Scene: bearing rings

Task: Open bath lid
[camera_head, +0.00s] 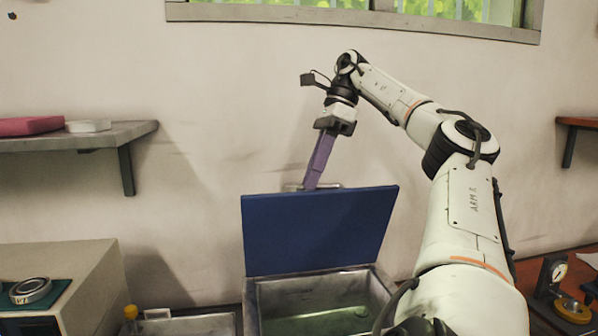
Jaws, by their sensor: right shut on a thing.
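The blue bath lid (318,232) stands raised, nearly upright, at the back of the metal bath (262,298). The bath is open and greenish liquid shows inside it. A metal handle (333,186) shows at the lid's upper edge. My right gripper (311,186) reaches down to that handle with its long purple fingers and is shut on it. The fingertips are partly hidden behind the lid's top edge. My left gripper is not in view.
A beige box (88,280) with a ring (31,290) on a green pad stands at left. A shelf (130,135) holds a pink item (30,126) and a white item (88,126). A dial gauge (557,271) stands on the right. My right arm covers the bath's right side.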

